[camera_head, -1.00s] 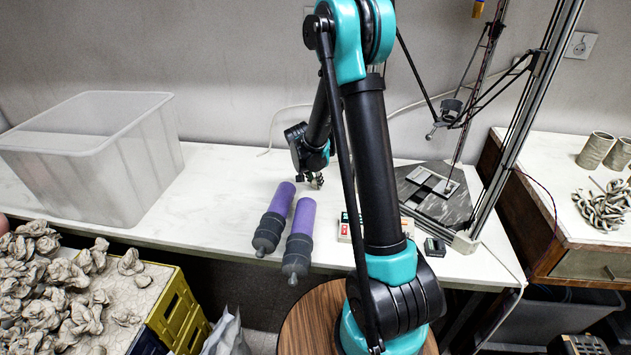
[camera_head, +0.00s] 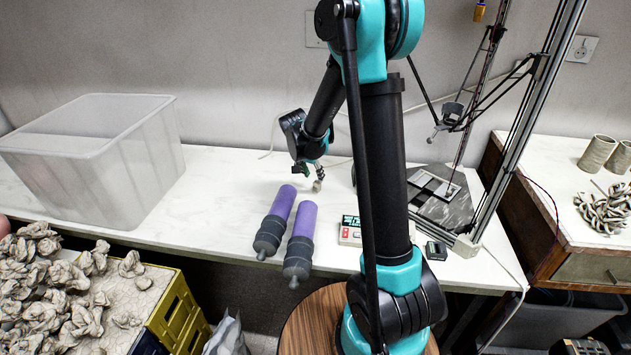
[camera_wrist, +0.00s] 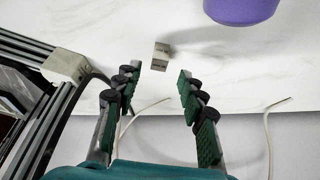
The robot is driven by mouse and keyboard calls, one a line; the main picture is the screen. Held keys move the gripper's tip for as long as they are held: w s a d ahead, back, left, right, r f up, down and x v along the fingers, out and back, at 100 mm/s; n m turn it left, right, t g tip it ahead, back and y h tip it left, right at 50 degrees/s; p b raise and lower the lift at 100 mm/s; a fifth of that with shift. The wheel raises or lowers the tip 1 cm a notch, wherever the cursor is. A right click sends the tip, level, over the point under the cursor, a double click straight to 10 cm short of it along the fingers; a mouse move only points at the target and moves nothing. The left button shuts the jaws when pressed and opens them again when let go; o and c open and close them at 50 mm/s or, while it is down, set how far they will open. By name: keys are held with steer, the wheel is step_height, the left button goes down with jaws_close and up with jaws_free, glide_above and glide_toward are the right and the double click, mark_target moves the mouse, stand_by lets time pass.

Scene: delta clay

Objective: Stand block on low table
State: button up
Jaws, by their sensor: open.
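A small beige block (camera_wrist: 161,56) with a dark mark on one face rests on the white table (camera_wrist: 230,75). In the head view the block (camera_head: 317,186) shows as a tiny pale shape on the white table (camera_head: 210,215), just below my gripper (camera_head: 311,172). In the wrist view my gripper (camera_wrist: 158,72) is open, with its green-padded fingers apart. The block is just beyond the fingertips, roughly midway between them, and nothing is held. I cannot tell whether the block is upright or on its side.
Two purple-and-black cylinders (camera_head: 300,240) lie just in front of the block; a purple end (camera_wrist: 240,8) shows in the wrist view. A clear bin (camera_head: 95,165) stands left. A small device with a screen (camera_head: 350,230) and a delta frame (camera_head: 510,130) are right. A round wooden top (camera_head: 305,325) is in front.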

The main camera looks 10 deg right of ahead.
steer(key=v, duration=0.5)
steer(key=s+d+f+n+y, duration=0.1)
steer(key=s+d+n, duration=0.2)
steer(key=s, duration=1)
steer(key=s+d+f+n+y, duration=0.1)
steer(key=s+n, duration=0.4)
steer(key=s, duration=0.9)
steer(key=d+f, duration=0.1)
steer(key=d, duration=0.1)
steer(key=shift+d+t+y, duration=0.4)
steer(key=shift+s+f, duration=0.1)
